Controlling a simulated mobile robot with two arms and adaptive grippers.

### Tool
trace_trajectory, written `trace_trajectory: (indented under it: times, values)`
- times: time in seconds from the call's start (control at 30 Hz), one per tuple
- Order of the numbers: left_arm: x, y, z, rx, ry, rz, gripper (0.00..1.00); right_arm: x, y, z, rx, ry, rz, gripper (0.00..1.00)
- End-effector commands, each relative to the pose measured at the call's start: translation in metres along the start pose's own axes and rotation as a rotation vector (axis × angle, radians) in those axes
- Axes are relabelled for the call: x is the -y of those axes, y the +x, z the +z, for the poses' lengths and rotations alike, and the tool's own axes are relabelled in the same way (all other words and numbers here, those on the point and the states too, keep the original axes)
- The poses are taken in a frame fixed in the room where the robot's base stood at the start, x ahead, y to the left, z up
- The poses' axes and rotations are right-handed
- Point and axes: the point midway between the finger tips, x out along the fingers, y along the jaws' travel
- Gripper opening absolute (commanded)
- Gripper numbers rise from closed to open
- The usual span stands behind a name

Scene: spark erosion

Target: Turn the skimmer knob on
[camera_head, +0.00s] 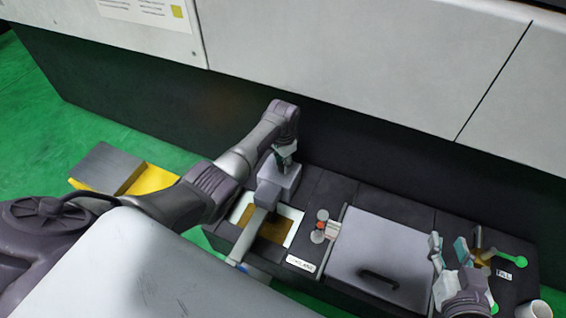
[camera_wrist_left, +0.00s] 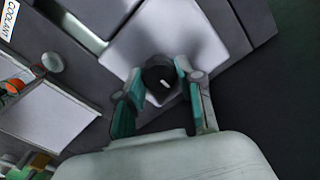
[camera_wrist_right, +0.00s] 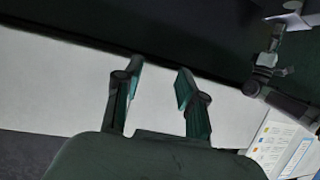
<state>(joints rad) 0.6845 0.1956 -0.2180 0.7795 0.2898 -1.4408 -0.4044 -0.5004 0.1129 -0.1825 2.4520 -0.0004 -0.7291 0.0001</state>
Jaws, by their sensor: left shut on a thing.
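The skimmer is a light grey box (camera_head: 279,184) with an arm reaching down over the coolant tank opening, left of centre in the head view. Its black round knob (camera_wrist_left: 160,82) with a short white mark shows in the left wrist view. My left gripper (camera_head: 284,157) is at the top of the box. In the left wrist view its green-padded fingers (camera_wrist_left: 155,92) stand on either side of the knob, shut on it. The knob is hidden in the head view. My right gripper (camera_head: 449,246) is open and empty above the right end of the tank.
A grey lid with a black handle (camera_head: 380,278) lies in the tank's middle. A brass valve with a green lever (camera_head: 507,258) is near my right gripper. A white mug (camera_head: 537,309) stands at the lower right. The dark machine wall rises behind.

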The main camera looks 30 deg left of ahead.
Motion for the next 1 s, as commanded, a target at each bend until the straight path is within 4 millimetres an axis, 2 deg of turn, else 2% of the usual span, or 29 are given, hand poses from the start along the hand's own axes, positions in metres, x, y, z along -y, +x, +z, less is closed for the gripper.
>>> trace_trajectory:
  times: [0.17,0.37,0.7,1.0]
  values:
    - [0.0,-0.001,0.0,0.0,0.023,0.001,0.02,0.0,-0.001,0.002,0.02,0.0,0.001,0.4]
    - [0.0,-0.002,0.0,0.001,0.112,0.001,0.02,-0.005,-0.009,0.027,0.161,0.0,0.011,0.4]
    - [0.0,-0.002,0.0,0.001,0.402,0.001,0.02,-0.012,-0.04,0.08,0.479,0.005,0.028,0.4]
    - [0.0,-0.001,0.0,0.001,0.687,0.001,0.02,-0.015,-0.063,0.104,0.639,0.009,0.038,0.4]
